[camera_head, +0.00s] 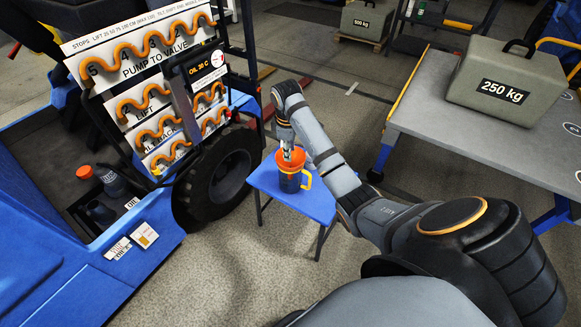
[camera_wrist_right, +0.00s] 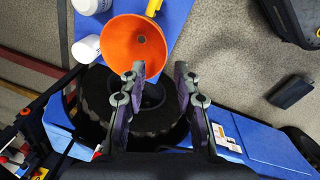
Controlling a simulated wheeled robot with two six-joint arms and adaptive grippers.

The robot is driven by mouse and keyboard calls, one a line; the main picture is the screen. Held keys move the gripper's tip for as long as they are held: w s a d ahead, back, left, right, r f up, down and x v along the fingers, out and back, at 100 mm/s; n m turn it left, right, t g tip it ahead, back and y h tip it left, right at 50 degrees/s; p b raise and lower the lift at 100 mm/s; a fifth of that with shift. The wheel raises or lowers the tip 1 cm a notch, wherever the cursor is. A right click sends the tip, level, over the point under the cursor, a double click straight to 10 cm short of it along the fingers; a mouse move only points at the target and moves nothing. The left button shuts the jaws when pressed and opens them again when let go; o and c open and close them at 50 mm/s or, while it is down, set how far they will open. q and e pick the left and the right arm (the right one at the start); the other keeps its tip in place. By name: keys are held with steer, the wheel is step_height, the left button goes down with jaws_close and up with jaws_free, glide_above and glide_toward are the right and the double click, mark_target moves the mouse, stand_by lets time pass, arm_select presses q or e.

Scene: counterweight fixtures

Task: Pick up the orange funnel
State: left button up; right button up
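The orange funnel (camera_head: 290,159) sits in the top of a dark jug (camera_head: 289,183) with a yellow handle, on a small blue table (camera_head: 318,207). In the right wrist view the funnel's open mouth (camera_wrist_right: 133,45) faces the camera, left of and ahead of the fingers. My right gripper (camera_head: 287,147) is at the funnel in the head view. In the right wrist view its fingers (camera_wrist_right: 159,73) are apart with nothing between them, and the left fingertip overlaps the funnel's lower right edge. I cannot tell whether they touch. My left gripper is not in view.
White containers (camera_wrist_right: 86,48) stand beside the funnel in the right wrist view. A black wheel (camera_head: 220,176) and a labelled hose panel (camera_head: 150,70) are left of the table. A grey bench (camera_head: 440,130) bears a 250 kg weight (camera_head: 508,82) at right.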

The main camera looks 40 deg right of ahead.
step_height(320, 180, down, 4)
steer(key=shift+w+d+r, duration=0.1)
steer(key=shift+w+r, duration=0.05)
steer(key=shift+r, duration=0.1)
step_height(320, 180, down, 5)
steer(key=shift+w+f+b, duration=0.1)
steer(key=shift+w+b, duration=0.05)
steer(key=shift+b, duration=0.7)
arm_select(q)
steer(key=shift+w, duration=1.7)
arm_select(e)
jaws_close()
